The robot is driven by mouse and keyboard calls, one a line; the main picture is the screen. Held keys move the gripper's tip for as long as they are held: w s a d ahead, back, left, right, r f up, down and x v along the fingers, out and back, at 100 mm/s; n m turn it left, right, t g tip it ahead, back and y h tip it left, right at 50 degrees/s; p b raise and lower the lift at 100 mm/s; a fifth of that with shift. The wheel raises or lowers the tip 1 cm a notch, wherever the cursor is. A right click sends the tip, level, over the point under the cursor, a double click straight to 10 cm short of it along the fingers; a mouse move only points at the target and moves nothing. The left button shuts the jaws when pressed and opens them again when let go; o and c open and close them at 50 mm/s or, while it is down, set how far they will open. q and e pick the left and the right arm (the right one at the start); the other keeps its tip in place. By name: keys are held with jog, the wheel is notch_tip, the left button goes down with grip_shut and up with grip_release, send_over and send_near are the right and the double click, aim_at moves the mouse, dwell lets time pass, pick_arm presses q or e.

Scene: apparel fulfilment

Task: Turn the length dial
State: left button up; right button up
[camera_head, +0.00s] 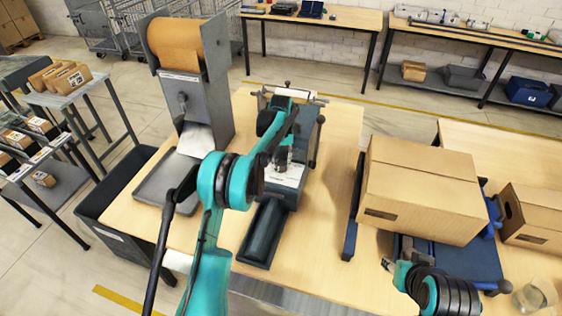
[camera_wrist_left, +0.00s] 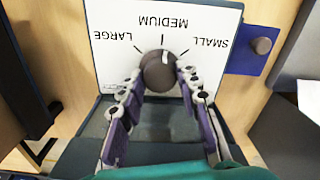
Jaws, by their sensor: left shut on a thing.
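The length dial (camera_wrist_left: 158,71) is a dark round knob with a white mark, on a white panel (camera_wrist_left: 112,62) lettered LARGE, MEDIUM and SMALL, which appears upside down in the left wrist view. The mark points close to the MEDIUM line. My left gripper (camera_wrist_left: 160,84) has one finger on each side of the dial and is shut on it. In the head view my left arm reaches over the grey machine (camera_head: 268,228), and its wrist hides the dial. My right gripper (camera_head: 391,264) is at the lower right by the large box; its finger opening is unclear.
A large cardboard box (camera_head: 422,190) sits on the blue stand to the right. A paper roll dispenser (camera_head: 195,95) stands at left. A smaller knob (camera_wrist_left: 262,46) on a blue plate is beside the dial panel.

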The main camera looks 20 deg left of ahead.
aim_at(281, 163)
pick_arm(q)
jog(key=m, duration=0.3)
jog(key=shift+m, duration=2.2)
jog(key=o, duration=0.9)
jog(key=shift+r, duration=0.1)
notch_tip(281, 163, up, 12)
jog(key=shift+f, duration=0.1)
